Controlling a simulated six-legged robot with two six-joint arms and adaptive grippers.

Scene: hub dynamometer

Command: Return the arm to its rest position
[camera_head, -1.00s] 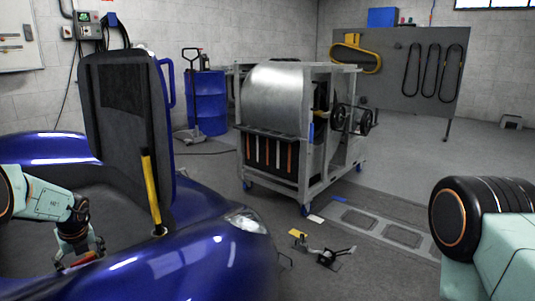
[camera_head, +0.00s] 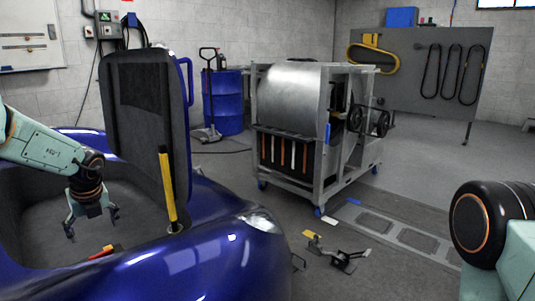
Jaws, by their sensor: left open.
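My left arm comes in from the left, and its gripper (camera_head: 92,229) hangs over the open compartment of a blue car (camera_head: 165,265). Its fingers are spread and nothing is between them. A small red and yellow object (camera_head: 104,251) lies below and to the right of the fingertips, apart from them. My right arm shows only as a link and a dark round joint at the right edge; its gripper is outside the picture.
The raised lid (camera_head: 145,130) with a yellow strut (camera_head: 167,187) stands just right of my left gripper. A wheeled metal drum rig (camera_head: 310,125) stands mid-floor. A black bracket (camera_head: 340,255) lies on the floor. A blue barrel (camera_head: 222,100) stands behind.

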